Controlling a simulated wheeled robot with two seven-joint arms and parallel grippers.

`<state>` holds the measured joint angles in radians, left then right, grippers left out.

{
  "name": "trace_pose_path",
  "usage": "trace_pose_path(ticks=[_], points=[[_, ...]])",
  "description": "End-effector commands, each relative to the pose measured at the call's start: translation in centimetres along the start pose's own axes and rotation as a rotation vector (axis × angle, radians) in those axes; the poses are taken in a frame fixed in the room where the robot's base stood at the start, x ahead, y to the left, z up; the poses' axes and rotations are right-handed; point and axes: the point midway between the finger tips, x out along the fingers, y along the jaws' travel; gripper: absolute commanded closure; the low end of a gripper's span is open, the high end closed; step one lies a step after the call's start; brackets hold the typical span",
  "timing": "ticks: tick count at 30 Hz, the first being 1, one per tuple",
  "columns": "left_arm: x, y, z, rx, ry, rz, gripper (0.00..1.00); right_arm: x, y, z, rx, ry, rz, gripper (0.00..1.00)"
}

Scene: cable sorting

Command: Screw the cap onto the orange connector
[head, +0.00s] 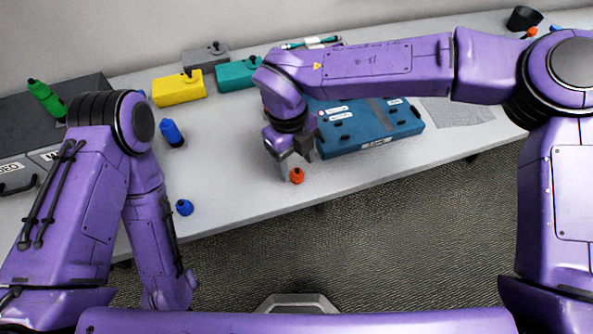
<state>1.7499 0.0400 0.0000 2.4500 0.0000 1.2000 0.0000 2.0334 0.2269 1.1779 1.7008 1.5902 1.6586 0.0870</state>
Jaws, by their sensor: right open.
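A small orange connector (296,176) with a dark top stands near the front edge of the table, in front of the teal case. My right gripper (291,171) points down at the orange connector, with its grey fingers just above or around it; I cannot tell whether they touch it. The gripper is open. Whether the dark top is a separate cap is too small to tell. My left arm hangs at the left, and its gripper is not in view.
A blue connector (184,207) stands near the front edge and another blue piece (172,133) farther back. A green piece (46,98) lies on a dark case at the left. A yellow box (179,89) and a large teal case (362,141) stand behind. The table front between is clear.

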Motion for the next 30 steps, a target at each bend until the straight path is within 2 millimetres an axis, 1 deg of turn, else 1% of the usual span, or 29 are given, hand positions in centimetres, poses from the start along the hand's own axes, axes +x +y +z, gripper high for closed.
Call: trace_pose_path(ticks=[1, 3, 6, 9, 17, 18, 20, 21, 22, 23, 30], points=[[-0.6, -0.1, -0.2, 0.0, 0.0, 0.0, 0.38, 0.7, 0.0, -0.1, 0.0, 0.005, 0.001, 0.38], [-0.6, -0.1, -0.3, 0.0, 0.0, 0.0, 0.38, 1.9, 0.0, -0.1, -0.001, 0.004, 0.001, 0.38], [-0.7, -0.1, -0.3, 0.0, 0.0, 0.0, 0.38, 2.9, -0.1, -0.1, 0.0, 0.002, 0.0, 0.38], [-0.7, -0.1, -0.3, 0.0, 0.0, 0.0, 0.38, 3.2, -0.1, 0.0, 0.0, 0.0, 0.0, 0.38], [-0.6, -0.1, -0.3, 0.0, 0.0, 0.0, 0.38, 3.2, -0.1, 0.0, 0.0, 0.0, 0.0, 0.38], [-0.6, -0.1, -0.3, 0.0, 0.0, 0.0, 0.38, 3.2, -0.1, 0.0, 0.0, 0.0, 0.0, 0.51], [-0.6, -0.1, -0.3, 0.0, 0.0, 0.0, 0.38, 3.2, -0.1, 0.0, 0.0, 0.0, 0.0, 0.7], [-0.6, -0.1, -0.3, 0.0, 0.0, 0.0, 0.38, 3.2, -0.1, 0.0, 0.0, 0.0, 0.0, 0.83], [-0.6, -0.1, -0.3, 0.0, 0.0, 0.0, 0.38, 3.2, -0.1, 0.0, 0.0, 0.0, 0.0, 0.93], [-0.6, -0.1, -0.3, 0.0, 0.0, 0.0, 0.38, 3.2, -0.1, 0.0, 0.0, 0.0, -0.001, 0.95], [-0.6, -0.1, -0.3, 0.0, 0.0, 0.0, 0.38, 3.2, -0.1, 0.0, 0.0, 0.0, 0.0, 0.96]])
